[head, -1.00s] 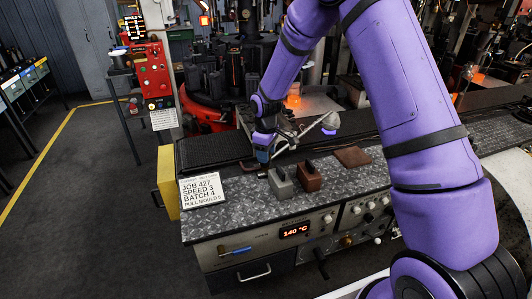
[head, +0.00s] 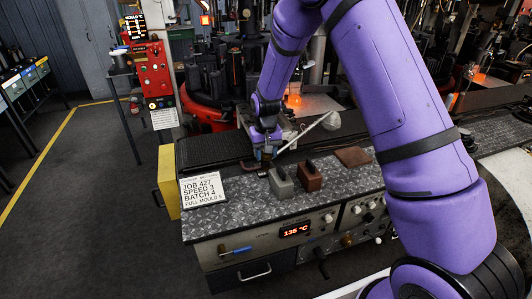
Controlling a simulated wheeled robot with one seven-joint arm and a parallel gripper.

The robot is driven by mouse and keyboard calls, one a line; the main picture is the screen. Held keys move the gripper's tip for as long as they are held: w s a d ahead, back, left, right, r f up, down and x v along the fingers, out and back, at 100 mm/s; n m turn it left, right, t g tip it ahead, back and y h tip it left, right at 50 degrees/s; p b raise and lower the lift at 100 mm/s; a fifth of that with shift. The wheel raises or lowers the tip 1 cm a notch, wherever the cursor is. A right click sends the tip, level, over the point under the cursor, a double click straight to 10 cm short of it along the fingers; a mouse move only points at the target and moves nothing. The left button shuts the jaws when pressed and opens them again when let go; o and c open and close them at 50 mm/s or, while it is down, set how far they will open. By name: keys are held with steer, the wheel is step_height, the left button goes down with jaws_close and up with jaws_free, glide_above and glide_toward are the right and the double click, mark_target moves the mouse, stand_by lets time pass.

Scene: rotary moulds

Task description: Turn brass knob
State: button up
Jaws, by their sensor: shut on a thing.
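The brass knob (head: 346,240) is on the front panel of the bench, right of the temperature display (head: 296,230), which reads 135 °C. My gripper (head: 265,158) is above the back left of the bench top, well away from the knob. It is shut on a long-handled metal tool (head: 305,134), whose pale rod slants up to the right. A brown handle-like end (head: 248,167) shows left of the gripper. The fingertips are small and partly hidden. Nothing touches the knob.
A grey block (head: 281,182) and a brown block (head: 309,177) with handles stand on the bench top (head: 236,209). A flat brown plate (head: 353,156) lies to their right. A job card (head: 202,189) stands at the left. Blue-handled lever (head: 236,251) and white knobs are on the front.

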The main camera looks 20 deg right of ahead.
steer(key=shift+m, duration=0.8)
steer(key=o, duration=0.9)
step_height(320, 180, up, 11)
steer(key=shift+f, duration=0.1)
